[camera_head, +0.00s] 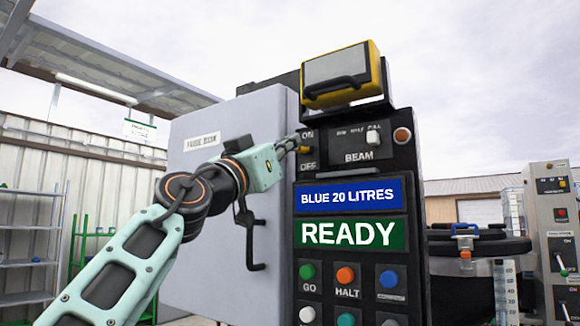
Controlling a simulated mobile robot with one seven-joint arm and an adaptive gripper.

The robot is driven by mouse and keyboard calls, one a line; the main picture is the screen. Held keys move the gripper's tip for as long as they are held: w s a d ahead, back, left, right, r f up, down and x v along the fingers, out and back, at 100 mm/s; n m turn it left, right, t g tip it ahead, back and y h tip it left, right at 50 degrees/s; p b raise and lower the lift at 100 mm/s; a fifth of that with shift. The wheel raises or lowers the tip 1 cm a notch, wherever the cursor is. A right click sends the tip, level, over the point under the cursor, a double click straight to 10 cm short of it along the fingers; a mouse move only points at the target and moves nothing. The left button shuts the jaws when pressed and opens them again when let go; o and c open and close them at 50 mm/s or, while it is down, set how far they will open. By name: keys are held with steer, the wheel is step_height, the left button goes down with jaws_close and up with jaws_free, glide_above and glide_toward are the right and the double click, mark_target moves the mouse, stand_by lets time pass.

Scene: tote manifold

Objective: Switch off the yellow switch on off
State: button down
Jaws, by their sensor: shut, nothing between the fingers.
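The ON and OFF labels of a switch show on the upper left of the black control panel (416,150), ON above OFF. My gripper (296,144) reaches in from the left, with its shut, empty fingers at the gap between these labels. A small yellowish part, likely the yellow switch (304,149), shows at the fingertips. The fingers hide most of it, so I cannot tell its position or whether they touch it.
A BEAM selector (373,134) and an orange lamp (402,135) sit right of the switch. Below are a blue display (349,195), a green READY display (350,234) and several push buttons. A grey cabinet door (222,212) with a black handle stands behind my arm.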

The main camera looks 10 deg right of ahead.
steer(key=f+b+v, duration=0.1)
steer(key=v, duration=1.1)
steer(key=shift+w+d+f+t+h+b, duration=0.2)
steer(key=shift+w+f+t+h+b, duration=0.05)
steer(key=shift+f+t+h+b, duration=0.2)
steer(key=shift+d, duration=0.1)
